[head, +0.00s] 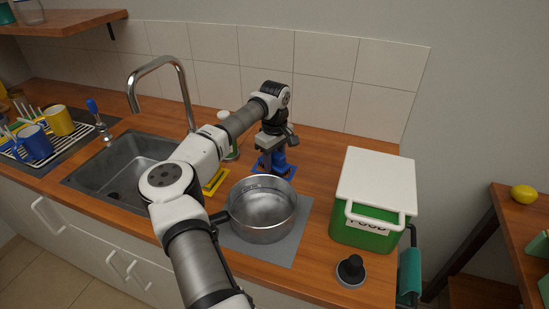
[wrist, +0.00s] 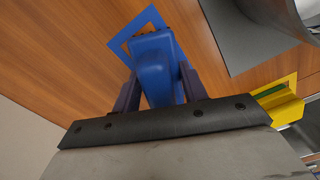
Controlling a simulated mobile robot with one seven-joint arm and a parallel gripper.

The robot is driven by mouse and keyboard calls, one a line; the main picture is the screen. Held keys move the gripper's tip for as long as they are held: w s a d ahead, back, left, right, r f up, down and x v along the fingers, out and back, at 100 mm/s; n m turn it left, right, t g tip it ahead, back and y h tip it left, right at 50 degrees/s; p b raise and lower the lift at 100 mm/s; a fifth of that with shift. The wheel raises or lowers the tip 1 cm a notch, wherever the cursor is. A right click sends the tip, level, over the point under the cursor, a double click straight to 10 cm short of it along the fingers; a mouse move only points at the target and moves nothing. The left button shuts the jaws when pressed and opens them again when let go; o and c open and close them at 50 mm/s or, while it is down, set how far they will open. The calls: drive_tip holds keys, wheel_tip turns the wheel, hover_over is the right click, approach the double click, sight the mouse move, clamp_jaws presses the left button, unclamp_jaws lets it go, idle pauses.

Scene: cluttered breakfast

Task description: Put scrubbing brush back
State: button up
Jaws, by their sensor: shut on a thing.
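My gripper (head: 271,150) points down over the back of the counter, between the sink and the green food box. It is shut on a blue object, apparently the scrubbing brush (wrist: 155,62), which sits between the two dark fingers in the wrist view. Its bristles are hidden. A blue square outline (wrist: 120,42) lies on the wooden counter just under and beyond the brush. The outline also shows around the gripper's foot in the head view (head: 290,171). I cannot tell whether the brush touches the counter.
A metal pot (head: 262,222) stands on a grey mat (head: 285,246) just in front of my gripper. A yellow outline (head: 215,184) lies to the left, near a white bottle (head: 224,117). The sink (head: 120,165), green box (head: 362,227) and black-knobbed object (head: 351,270) stand around.

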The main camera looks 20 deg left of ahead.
sight(275, 152)
drive_tip(key=shift+f, duration=0.1)
drive_tip(key=o, duration=1)
wheel_tip(275, 152, up, 12)
drive_tip(key=shift+r+b, duration=0.15)
drive_tip(key=shift+b, duration=1)
